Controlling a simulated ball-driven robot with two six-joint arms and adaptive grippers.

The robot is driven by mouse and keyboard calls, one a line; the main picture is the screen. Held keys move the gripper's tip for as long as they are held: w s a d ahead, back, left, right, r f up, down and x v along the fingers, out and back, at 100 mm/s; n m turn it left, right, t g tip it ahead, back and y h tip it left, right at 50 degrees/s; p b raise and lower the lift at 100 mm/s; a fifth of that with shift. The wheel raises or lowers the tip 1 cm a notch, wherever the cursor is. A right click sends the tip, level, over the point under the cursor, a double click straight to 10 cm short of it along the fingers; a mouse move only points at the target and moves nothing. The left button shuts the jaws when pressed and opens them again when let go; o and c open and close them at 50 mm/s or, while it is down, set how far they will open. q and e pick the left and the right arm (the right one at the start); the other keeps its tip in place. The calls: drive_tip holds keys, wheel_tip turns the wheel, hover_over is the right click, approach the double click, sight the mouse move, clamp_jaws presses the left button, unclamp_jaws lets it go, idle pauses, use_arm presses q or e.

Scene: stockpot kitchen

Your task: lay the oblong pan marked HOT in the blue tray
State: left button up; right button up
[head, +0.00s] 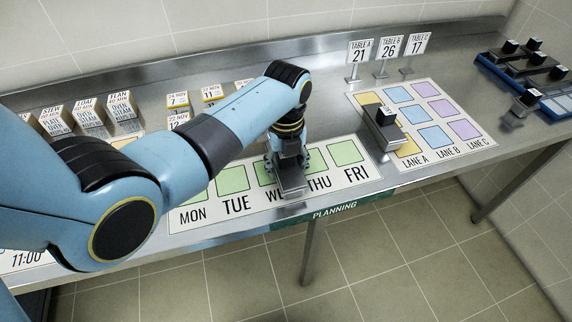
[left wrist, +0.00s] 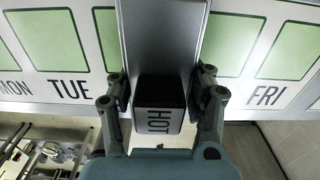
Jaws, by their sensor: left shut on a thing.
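The oblong pan marked HOT is a grey metal pan with a black block that bears the word HOT; it shows in the left wrist view (left wrist: 160,45) and in the head view (head: 291,183). My left gripper (head: 288,158) is shut on it, with a finger on each side of the black block in the left wrist view (left wrist: 162,97). The pan is over the planning board between WED and THU; I cannot tell if it touches the board. The blue tray (head: 556,105) is at the far right, with several black-knobbed pans in it. My right gripper is not in view.
A similar pan (head: 382,128) lies on the lane board (head: 470,150). Another (head: 522,104) is by the tray's near left side. Number signs (head: 389,46) stand behind the lane board. Small cards (head: 211,92) and labelled boxes (head: 90,115) stand at the back left. The counter's front edge is close.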

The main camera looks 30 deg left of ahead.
use_arm(q)
drive_tip(key=o, duration=1.1)
drive_tip(key=shift+f, duration=0.1)
drive_tip(key=shift+c, duration=0.2)
drive_tip(key=o, duration=0.4)
drive_tip(key=shift+d, duration=0.1)
drive_tip(key=shift+o, duration=0.2)
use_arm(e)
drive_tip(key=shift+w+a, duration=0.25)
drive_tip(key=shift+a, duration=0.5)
